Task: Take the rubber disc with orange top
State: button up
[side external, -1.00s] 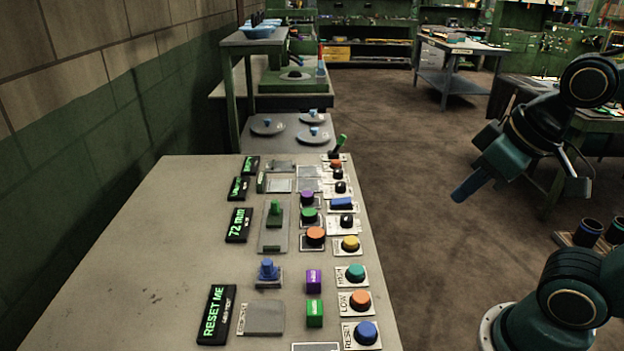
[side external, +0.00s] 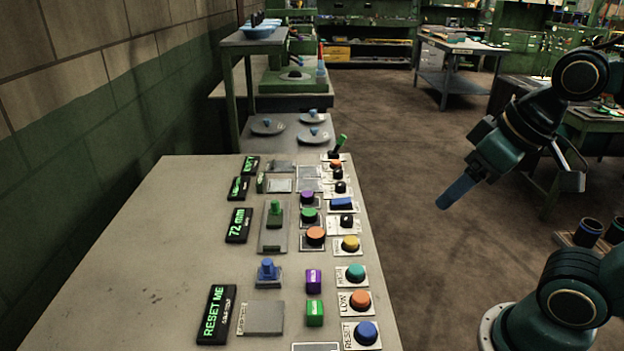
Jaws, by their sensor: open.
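A disc with an orange top and dark sides (side external: 315,236) sits on a small plate on the bench, in line with a green-topped disc (side external: 309,215) and a purple-topped disc (side external: 307,197). An orange-topped round button (side external: 361,299) marked LOW sits nearer the camera, and a smaller orange one (side external: 336,164) is farther back. My gripper (side external: 506,195) is open and empty, to the right of the bench over the floor. It is well apart from the orange-topped disc. One long blue finger points down and left.
The grey bench (side external: 150,265) has much bare surface at left. A green post (side external: 275,209) and a blue knob (side external: 267,269) stand left of the discs. Yellow (side external: 350,244) and teal (side external: 356,273) buttons line the right edge. Open floor lies between the bench and my arm.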

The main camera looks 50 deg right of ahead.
jog(key=w+r+m+g, duration=0.2)
jog(key=w+m, duration=0.2)
jog(key=w, duration=0.4)
jog(key=m+g+y, duration=0.2)
jog(key=m+g, duration=0.2)
jog(key=m, duration=0.6)
send_over(316, 232)
jog(key=f, duration=2.1)
jog(key=shift+d+f, duration=0.2)
jog(key=shift+d, duration=0.15)
jog(key=shift+f, duration=0.2)
jog(key=shift+a+f, duration=0.15)
jog(key=shift+f, duration=1.15)
jog(key=shift+a+f, duration=0.15)
jog(key=shift+f, duration=1.15)
